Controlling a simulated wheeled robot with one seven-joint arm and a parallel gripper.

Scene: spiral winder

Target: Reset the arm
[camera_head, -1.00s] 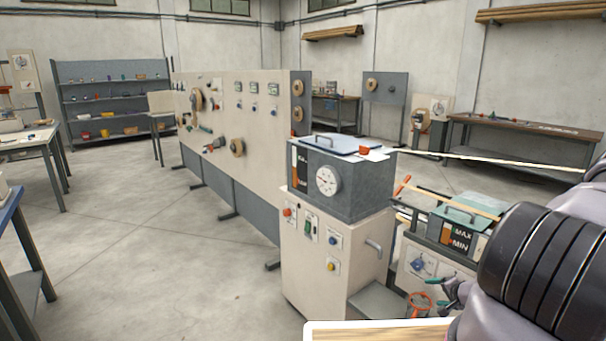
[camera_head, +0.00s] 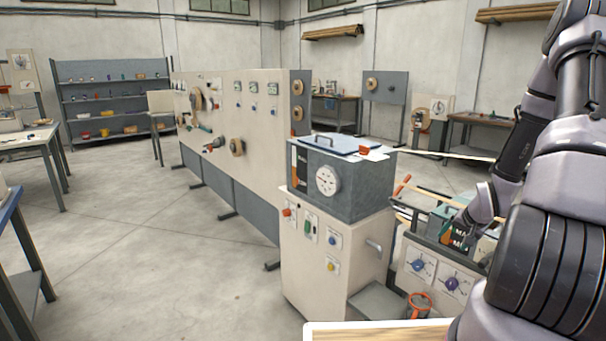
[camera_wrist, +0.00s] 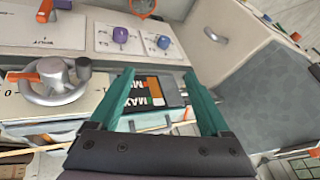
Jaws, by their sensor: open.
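My gripper (camera_wrist: 164,104) shows in the wrist view with two teal fingers spread apart and nothing between them. Beyond the fingers is the green-grey box with MAX and MIN labels (camera_wrist: 150,92). In the head view my arm fills the right side and covers much of that box (camera_head: 441,222). My fingers are not clearly seen in the head view.
A cream cabinet (camera_head: 330,262) carries a grey box with a dial (camera_head: 350,185). A panel with blue and purple knobs (camera_head: 436,274) stands to its right. In the wrist view a metal handwheel (camera_wrist: 50,82) with an orange lever is at left. The floor at left (camera_head: 150,260) is clear.

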